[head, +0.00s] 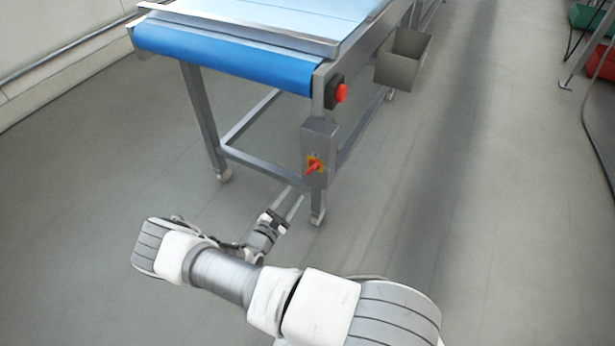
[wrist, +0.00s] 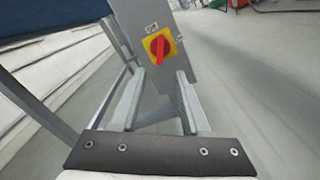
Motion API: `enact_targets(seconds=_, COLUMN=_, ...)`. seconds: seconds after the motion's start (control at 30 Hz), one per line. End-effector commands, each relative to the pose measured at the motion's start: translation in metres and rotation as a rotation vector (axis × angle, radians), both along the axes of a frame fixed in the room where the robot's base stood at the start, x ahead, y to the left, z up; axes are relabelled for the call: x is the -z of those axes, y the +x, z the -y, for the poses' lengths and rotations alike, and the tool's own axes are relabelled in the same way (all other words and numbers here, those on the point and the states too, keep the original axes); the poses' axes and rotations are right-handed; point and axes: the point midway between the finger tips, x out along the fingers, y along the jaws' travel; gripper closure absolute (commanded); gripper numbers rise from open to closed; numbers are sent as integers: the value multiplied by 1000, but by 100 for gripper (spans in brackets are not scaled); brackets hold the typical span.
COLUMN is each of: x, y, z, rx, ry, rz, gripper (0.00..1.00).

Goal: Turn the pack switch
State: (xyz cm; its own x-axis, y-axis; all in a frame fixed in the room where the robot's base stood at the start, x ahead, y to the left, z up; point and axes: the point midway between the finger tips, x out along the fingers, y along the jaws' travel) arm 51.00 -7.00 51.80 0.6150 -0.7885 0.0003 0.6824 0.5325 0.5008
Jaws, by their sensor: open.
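The pack switch (head: 314,166) is a red rotary handle on a yellow plate. It is fixed to a grey box (head: 319,143) on the near leg of the conveyor. In the wrist view the switch (wrist: 160,46) is above and beyond the fingertips, its red handle close to upright with a slight tilt. My gripper (head: 288,204) is open and empty, low and to the left of the switch in the head view. In the wrist view its two fingers (wrist: 160,82) stand apart, with the switch just past the gap between them. No contact with the handle shows.
A red push button (head: 342,93) sits above the switch box. The conveyor (head: 225,58) has a blue belt and metal legs. A grey bin (head: 404,60) hangs at its right side. Open floor (head: 480,220) lies to the right. Green and red crates stand at the far right.

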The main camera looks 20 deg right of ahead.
Motion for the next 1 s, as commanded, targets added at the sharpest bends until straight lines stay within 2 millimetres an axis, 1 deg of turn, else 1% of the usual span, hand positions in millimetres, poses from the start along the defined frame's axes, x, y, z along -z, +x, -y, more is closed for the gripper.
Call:
enact_targets(seconds=0.03, x=2, y=7, z=11, rx=4, ry=0, rz=1, gripper=54)
enact_targets(seconds=0.2, x=3, y=30, z=40, rx=4, ry=0, rz=1, gripper=54)
enact_targets(seconds=0.4, x=2, y=52, z=68, rx=2, ry=0, rz=2, gripper=54)
enact_targets(seconds=0.5, x=2, y=59, z=76, rx=2, ry=1, rz=1, gripper=54)
enact_targets(seconds=0.67, x=0, y=65, z=83, rx=0, ry=0, rz=0, gripper=54)
enact_targets(seconds=0.93, x=0, y=65, z=83, rx=0, ry=0, rz=0, gripper=54)
enact_targets(seconds=1.0, x=0, y=65, z=83, rx=0, ry=0, rz=0, gripper=66)
